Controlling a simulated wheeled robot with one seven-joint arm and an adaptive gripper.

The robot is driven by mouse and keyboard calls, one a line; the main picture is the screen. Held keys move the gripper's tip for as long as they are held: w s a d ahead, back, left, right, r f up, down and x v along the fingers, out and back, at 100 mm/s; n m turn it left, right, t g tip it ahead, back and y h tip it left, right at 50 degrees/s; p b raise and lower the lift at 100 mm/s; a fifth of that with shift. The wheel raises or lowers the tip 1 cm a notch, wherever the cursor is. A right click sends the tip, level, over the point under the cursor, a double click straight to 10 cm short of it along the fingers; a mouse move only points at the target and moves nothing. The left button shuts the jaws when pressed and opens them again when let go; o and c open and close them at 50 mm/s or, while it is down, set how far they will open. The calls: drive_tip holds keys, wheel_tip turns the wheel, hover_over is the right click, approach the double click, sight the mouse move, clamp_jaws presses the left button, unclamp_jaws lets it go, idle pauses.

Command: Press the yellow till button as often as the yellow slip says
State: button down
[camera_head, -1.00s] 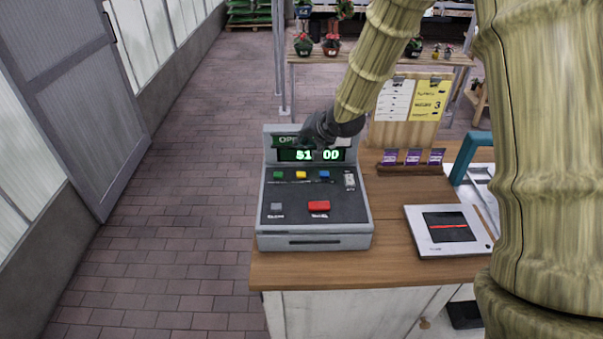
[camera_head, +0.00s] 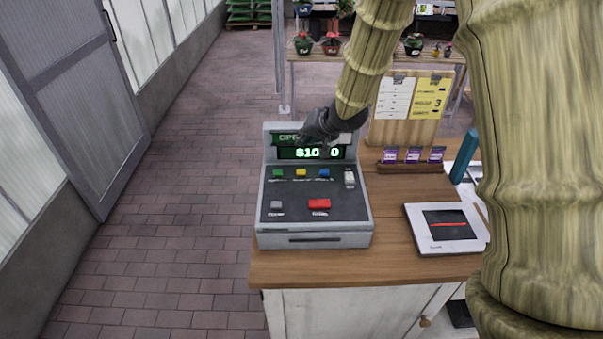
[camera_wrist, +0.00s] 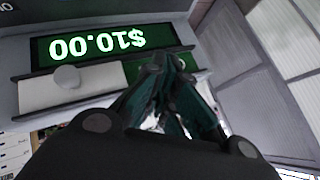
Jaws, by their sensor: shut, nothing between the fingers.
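The till (camera_head: 365,225) stands on the counter. Its yellow button (camera_head: 300,172) sits in the upper row, between a green button (camera_head: 278,173) and a blue button (camera_head: 323,173). The yellow slip (camera_head: 430,98) is clipped to a wooden board behind the till and shows a large 3; its smaller print is unclear. My gripper (camera_head: 306,136) is shut and empty, at the top of the till's display and apart from the yellow button. In the wrist view the closed fingers (camera_wrist: 172,65) are beside the display (camera_wrist: 100,47), which reads $10.00 upside down.
A red button (camera_head: 319,204) and a grey button (camera_head: 276,205) sit lower on the till. A white slip (camera_head: 394,98) hangs beside the yellow one. A card stand (camera_head: 413,167) and a white pad (camera_head: 447,245) lie to the right. The brick floor at left is clear.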

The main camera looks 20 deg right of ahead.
drive_tip(key=b, duration=0.5)
hover_over(304, 170)
wheel_tip(304, 170, down, 6)
drive_tip(key=shift+f+b, duration=0.6)
drive_tip(key=shift+f, duration=0.45)
drive_tip(key=shift+f, duration=0.1)
idle(0.4)
drive_tip(key=shift+f, duration=0.35)
drive_tip(key=shift+f, duration=0.45)
idle(0.9)
drive_tip(key=shift+r, duration=0.1)
drive_tip(key=shift+r+p, duration=0.85)
